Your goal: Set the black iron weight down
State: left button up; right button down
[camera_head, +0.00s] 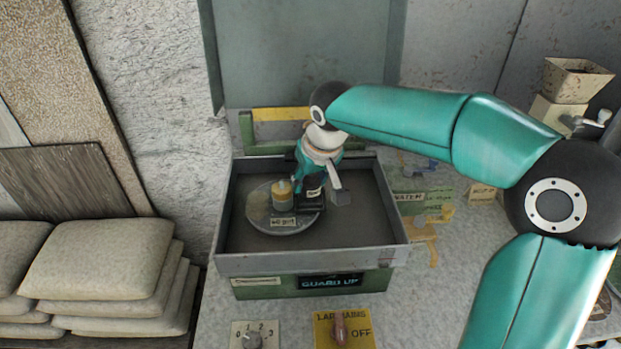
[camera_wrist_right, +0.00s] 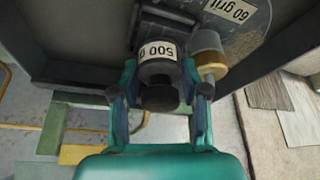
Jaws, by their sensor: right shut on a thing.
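The black iron weight (camera_wrist_right: 158,72), with a white "500 g" label, sits between the fingers of my right gripper (camera_wrist_right: 160,82) in the right wrist view. The gripper is shut on it. In the head view my right gripper (camera_head: 314,188) reaches down into the grey tray (camera_head: 237,262), at the right side of the round grey plate (camera_head: 270,229) labelled "60 grit". The weight is mostly hidden there, and I cannot tell whether it touches the plate. My left gripper is not in view.
A brass-topped cylinder (camera_head: 283,190) stands on the plate, close left of the gripper. The tray's raised walls surround the work area, with bare floor at its right. A "GUARD UP" sign (camera_head: 331,281) and a yellow switch panel (camera_head: 343,329) are in front.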

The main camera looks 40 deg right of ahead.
jog(key=shift+f+b, duration=0.35)
jog(key=shift+f, duration=0.05)
jog(key=c, duration=0.5)
grip_release()
jog(key=shift+d, duration=0.1)
jog(key=shift+f, duration=0.1)
jog(key=shift+r+p, duration=1.65)
jog(key=shift+r, duration=0.45)
